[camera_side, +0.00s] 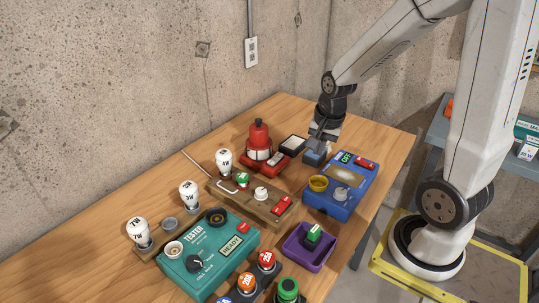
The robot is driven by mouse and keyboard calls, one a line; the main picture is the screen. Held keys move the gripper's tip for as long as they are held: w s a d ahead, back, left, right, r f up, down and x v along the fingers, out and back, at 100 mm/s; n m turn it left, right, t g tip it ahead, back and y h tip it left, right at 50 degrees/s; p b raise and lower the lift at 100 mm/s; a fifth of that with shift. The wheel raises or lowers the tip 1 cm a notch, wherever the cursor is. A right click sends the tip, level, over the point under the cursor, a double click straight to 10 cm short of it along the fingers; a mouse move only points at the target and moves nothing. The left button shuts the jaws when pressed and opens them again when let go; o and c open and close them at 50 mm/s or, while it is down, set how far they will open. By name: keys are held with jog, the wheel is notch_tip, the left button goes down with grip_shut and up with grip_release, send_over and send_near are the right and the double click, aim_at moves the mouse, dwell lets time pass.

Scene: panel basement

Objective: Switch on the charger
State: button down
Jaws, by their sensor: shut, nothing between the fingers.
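No label reading "charger" is legible. A blue box (341,196) on the right side of the table is probably the charger. Its top carries a yellow ring (318,183), a pale knob, a brownish panel, a small green marking (345,158) and a red switch-like part (365,163) at the far edge. The switch position is too small to tell. My gripper (314,150) is shut and empty, pointing down by the box's far left corner. A small dark blue piece (314,159) shows at the fingertips; whether they touch it I cannot tell.
A red lantern-like unit (258,138) stands left of my gripper. A wooden board (250,203) with a red switch, a teal tester (208,255), a purple tray (309,246) with a green block, white bulbs and coloured round parts crowd the front. Bare wood lies at the far right.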

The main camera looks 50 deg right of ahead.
jog(key=s+d+r+m, duration=0.2)
jog(key=d+m, duration=0.6)
jog(key=m, duration=0.2)
notch_tip(320, 180, up, 3)
jog(key=m, duration=1.1)
send_over(359, 158)
jog(key=s, duration=0.2)
jog(key=shift+s, duration=0.2)
jog(key=shift+a+f, duration=0.1)
jog(key=shift+f, duration=0.05)
jog(key=shift+w+f, duration=0.35)
jog(key=shift+f, duration=1.9)
jog(key=shift+w+f, duration=0.3)
jog(key=shift+f, duration=2)
jog(key=shift+w+f, duration=0.35)
jog(key=shift+f, duration=1.9)
